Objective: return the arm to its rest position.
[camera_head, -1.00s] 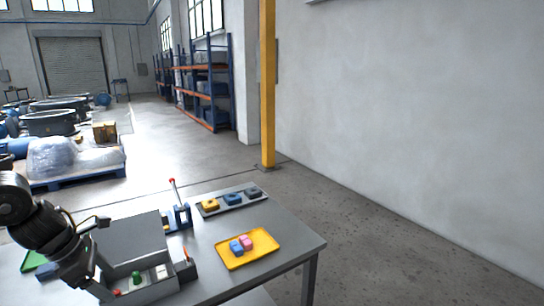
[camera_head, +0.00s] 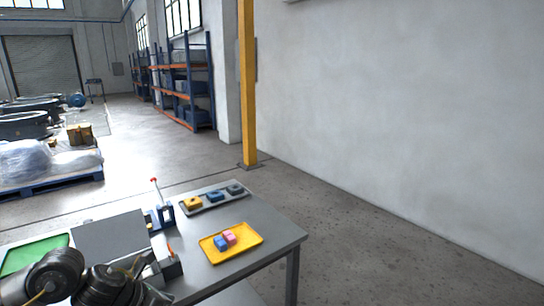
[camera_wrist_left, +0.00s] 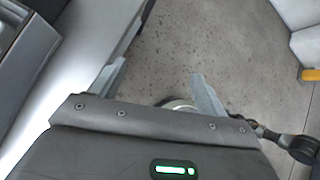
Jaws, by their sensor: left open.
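My left arm (camera_head: 95,283) comes in at the lower left of the head view, its dark joints bent low in front of the grey table (camera_head: 200,284). My right gripper is in neither view.
A yellow tray (camera_head: 256,238) holds blue and pink blocks. A grey tray (camera_head: 213,209) holds several valve-like parts. A grey box (camera_head: 108,235), a green mat (camera_head: 38,254) and a blue stand (camera_head: 168,213) are also on the table. Floor to the right is clear.

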